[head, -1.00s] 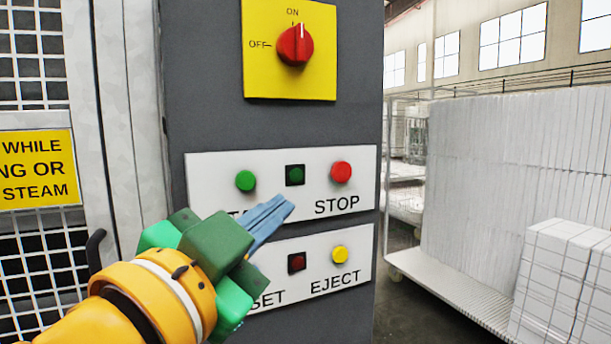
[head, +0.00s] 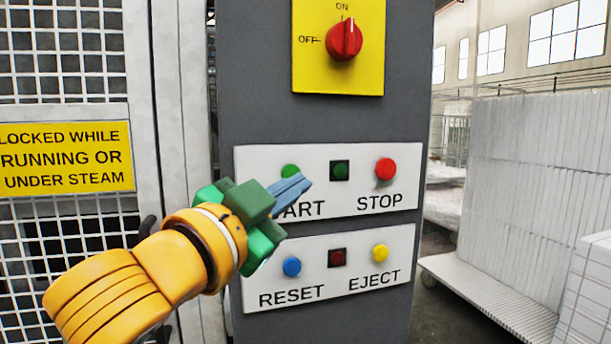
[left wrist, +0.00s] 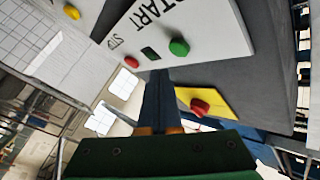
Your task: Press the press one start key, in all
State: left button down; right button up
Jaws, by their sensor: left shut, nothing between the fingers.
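The green start key (head: 290,171) is on the upper white panel (head: 400,154) of the grey cabinet, above the partly covered START label. In the left wrist view the start key (left wrist: 179,47) shows clear of the fingers. My left gripper (head: 305,183) is shut, with its blue fingers together and empty. In the head view its fingertips are just right of and below the start key. I cannot tell how far they are from the panel. It also shows in the left wrist view (left wrist: 157,75). My right gripper is not in view.
A dark square green lamp (head: 340,170) and the red STOP button (head: 385,169) are to the right. Below are the blue RESET button (head: 291,266), a dark red lamp and the yellow EJECT button (head: 380,253). A red rotary switch (head: 344,40) is above. A mesh guard is left.

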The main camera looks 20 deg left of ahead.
aim_at(291, 174)
pick_arm(q)
jog(key=shift+w+a, duration=0.45)
jog(key=shift+w, duration=0.4)
jog(key=shift+w+a, duration=0.1)
dwell(1.4)
jog(key=shift+w+a, duration=0.15)
jog(key=shift+w, duration=0.05)
